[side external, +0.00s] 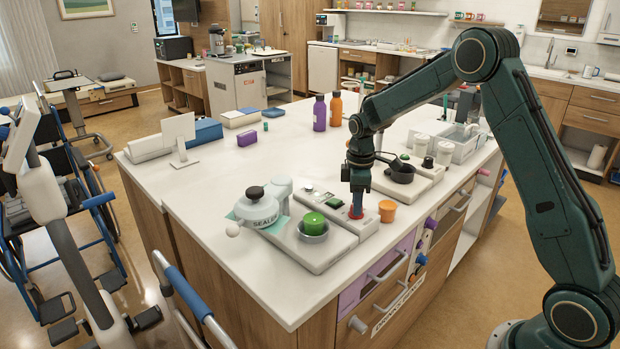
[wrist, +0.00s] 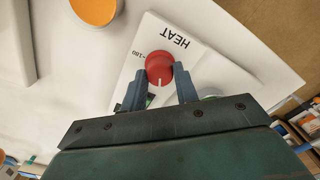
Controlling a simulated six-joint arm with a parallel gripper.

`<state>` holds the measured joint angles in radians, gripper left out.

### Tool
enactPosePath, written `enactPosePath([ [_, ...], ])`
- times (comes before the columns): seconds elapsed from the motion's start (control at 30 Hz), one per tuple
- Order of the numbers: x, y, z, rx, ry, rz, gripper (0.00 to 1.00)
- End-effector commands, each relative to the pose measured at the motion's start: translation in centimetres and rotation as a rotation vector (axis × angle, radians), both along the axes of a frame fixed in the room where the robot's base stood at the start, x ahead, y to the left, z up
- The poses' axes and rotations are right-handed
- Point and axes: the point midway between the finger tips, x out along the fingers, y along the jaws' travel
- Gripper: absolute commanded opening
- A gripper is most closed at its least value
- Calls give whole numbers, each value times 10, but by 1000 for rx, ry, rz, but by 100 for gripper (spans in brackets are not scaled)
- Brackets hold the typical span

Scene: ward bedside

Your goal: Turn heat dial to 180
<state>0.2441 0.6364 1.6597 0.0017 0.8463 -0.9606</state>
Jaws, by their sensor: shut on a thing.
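The red heat dial (wrist: 160,66) sits on a white panel marked HEAT, with a 180 mark printed at its upper left in the wrist view. The dial's white line points toward the bottom of the picture, away from the 180 mark. My gripper (wrist: 162,76) is shut on the dial, one finger on each side. In the side view my gripper (side external: 357,208) points straight down at the panel unit (side external: 340,212), and the red dial (side external: 358,216) shows only partly at its tip.
An orange cup (side external: 387,211) stands close to the dial; it also shows in the wrist view (wrist: 95,10). A green-topped bowl (side external: 314,228) and a sealer (side external: 262,208) are on the left.

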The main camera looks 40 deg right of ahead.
Motion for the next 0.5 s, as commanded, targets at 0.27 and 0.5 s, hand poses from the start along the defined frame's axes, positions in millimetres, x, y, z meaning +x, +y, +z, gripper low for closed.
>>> enactPosePath([
  [0.27,1,0,0,2,-2,-172,7],
  [0.5,1,0,0,2,-3,-389,7],
])
